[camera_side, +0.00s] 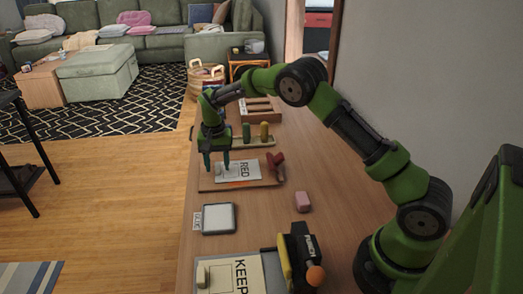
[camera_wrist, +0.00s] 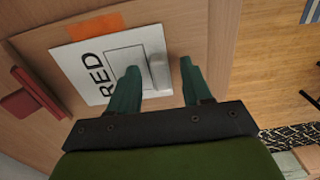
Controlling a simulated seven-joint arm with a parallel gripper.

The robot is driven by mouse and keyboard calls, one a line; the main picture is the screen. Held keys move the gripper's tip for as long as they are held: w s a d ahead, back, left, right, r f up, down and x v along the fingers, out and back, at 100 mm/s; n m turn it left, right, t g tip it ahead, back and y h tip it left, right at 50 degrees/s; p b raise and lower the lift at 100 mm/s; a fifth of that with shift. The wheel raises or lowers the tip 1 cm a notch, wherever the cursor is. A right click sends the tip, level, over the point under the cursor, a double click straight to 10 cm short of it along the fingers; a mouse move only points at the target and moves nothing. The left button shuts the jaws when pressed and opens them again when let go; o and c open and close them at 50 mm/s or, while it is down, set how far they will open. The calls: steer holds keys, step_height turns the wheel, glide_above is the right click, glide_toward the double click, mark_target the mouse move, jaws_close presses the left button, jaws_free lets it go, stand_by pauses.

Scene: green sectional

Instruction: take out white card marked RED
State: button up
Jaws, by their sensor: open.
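The white card marked RED (camera_side: 228,172) lies flat on a wooden board (camera_side: 207,188). It also shows in the wrist view (camera_wrist: 84,55), with a printed rectangle and a small pale upright tab (camera_wrist: 157,73) at its right part. My gripper (camera_side: 217,168) points down over the card's left part in the side view. In the wrist view my gripper (camera_wrist: 159,67) is open, with one green finger on either side of the tab, and holds nothing. I cannot tell whether the fingertips touch the card.
A red piece (camera_side: 277,162) stands at the board's right end. An orange patch (camera_wrist: 95,27) marks the board. Nearer are a grey-white tray (camera_side: 219,218), a pink block (camera_side: 303,202), a KEEP card (camera_side: 225,275) and a yellow-black tool (camera_side: 298,258). A peg board (camera_side: 267,142) stands behind.

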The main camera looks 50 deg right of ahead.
steer(key=shift+f, duration=0.2)
jaws_close()
steer(key=shift+r, duration=0.15)
